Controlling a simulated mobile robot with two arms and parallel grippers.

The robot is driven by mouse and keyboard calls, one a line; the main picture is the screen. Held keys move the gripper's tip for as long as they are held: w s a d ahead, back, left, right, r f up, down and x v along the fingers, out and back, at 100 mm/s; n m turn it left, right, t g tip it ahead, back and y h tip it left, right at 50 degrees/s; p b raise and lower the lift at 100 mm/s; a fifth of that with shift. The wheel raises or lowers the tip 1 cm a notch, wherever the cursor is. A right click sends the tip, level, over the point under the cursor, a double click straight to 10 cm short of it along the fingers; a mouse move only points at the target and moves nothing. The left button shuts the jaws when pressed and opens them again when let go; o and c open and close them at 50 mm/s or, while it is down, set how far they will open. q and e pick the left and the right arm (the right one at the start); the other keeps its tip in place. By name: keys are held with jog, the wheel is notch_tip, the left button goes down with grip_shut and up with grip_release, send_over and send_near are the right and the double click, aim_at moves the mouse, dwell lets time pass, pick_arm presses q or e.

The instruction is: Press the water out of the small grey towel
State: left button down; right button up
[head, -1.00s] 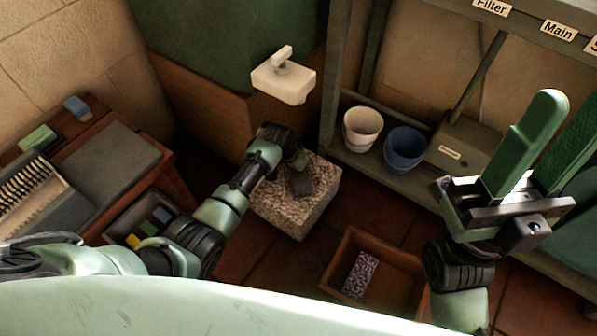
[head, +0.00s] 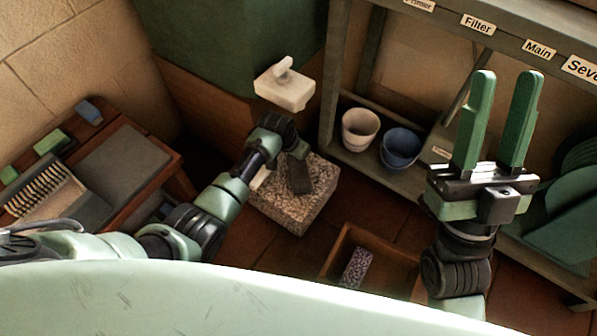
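My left arm reaches to a speckled stone block (head: 290,212) in the middle of the head view. My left gripper (head: 297,152) is just above the block's top, mostly hidden by its own wrist. I cannot tell whether it is open or shut. A dark grey patch (head: 300,177) shows at the block's top by the gripper; it may be the small grey towel, but I cannot tell for sure, nor whether the gripper touches it. My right gripper (head: 506,78) is raised at the right, its two green fingers apart with nothing between them.
A white tap-like fitting (head: 284,88) is above the block. A white pot (head: 360,129) and a blue pot (head: 401,147) stand on the low shelf at right. A brown box (head: 340,247) with a speckled bar (head: 356,268) is on the floor.

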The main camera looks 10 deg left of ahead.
jog(key=w+f+g+h+p, duration=0.1)
jog(key=w+f+g, duration=0.3)
jog(key=w+f, duration=0.1)
jog(key=shift+w+a+h, duration=0.3)
jog(key=shift+w+a, duration=0.15)
jog(key=shift+w, duration=0.05)
jog(key=shift+r, duration=0.1)
dwell(0.3)
